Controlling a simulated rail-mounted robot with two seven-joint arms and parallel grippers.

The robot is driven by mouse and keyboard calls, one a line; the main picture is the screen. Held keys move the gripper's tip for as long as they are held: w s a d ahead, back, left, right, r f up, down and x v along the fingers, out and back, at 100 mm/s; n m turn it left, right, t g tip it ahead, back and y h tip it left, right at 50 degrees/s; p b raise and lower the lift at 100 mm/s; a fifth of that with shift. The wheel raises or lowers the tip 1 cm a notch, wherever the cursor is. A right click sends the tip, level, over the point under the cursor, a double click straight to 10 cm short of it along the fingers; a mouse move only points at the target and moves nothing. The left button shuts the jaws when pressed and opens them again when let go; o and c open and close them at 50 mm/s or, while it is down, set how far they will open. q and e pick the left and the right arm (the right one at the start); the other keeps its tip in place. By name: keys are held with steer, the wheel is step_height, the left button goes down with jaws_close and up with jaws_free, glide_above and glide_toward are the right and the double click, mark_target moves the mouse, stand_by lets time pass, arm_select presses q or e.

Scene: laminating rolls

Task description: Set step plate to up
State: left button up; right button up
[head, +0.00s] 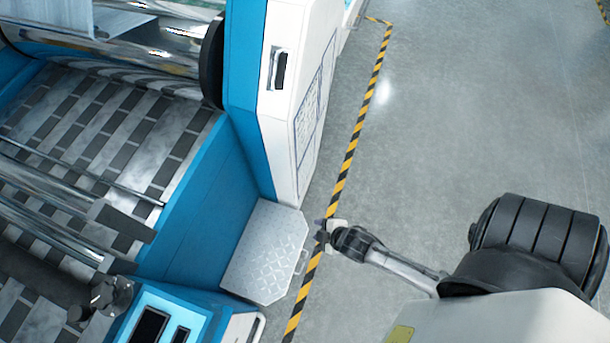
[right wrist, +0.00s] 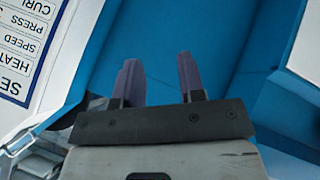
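The step plate (head: 268,252) is a silver diamond-tread metal plate low against the blue side of the machine in the head view. Its tread faces up and it looks folded out flat. A small handle (head: 302,262) sits on its right edge. My right gripper (head: 322,231) is just right of the plate's upper right corner; I cannot tell its height above it. In the right wrist view the gripper's two fingers (right wrist: 160,82) stand apart with nothing between them, before a blue panel.
The white and blue machine cabinet (head: 290,110) rises beyond the plate. Rollers (head: 70,185) and a blue control panel (head: 165,315) lie to the left. A yellow-black floor stripe (head: 354,145) runs past the plate, with open grey floor (head: 460,110) to the right.

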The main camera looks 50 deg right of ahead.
step_height(320, 180, down, 31)
steer(key=s+d+n+t+y+b, duration=0.15)
steer(key=n+t+b, duration=0.4)
steer(key=b, duration=1.55)
steer(key=n+y+b, duration=0.4)
steer(key=n+b, duration=0.4)
steer(key=b, duration=1.1)
glide_toward(305, 260)
steer(key=shift+t, duration=0.35)
steer(key=b+x, duration=0.1)
steer(key=x, duration=0.2)
steer(key=b+x, duration=0.2)
steer(key=x, duration=0.2)
steer(key=f+b+x, duration=0.1)
steer(key=b+x, duration=0.1)
steer(key=x, duration=0.1)
steer(key=shift+a+f, duration=0.1)
steer(key=shift+a, duration=0.1)
steer(key=shift+s, duration=0.1)
steer(key=c, duration=0.5)
jaws_close()
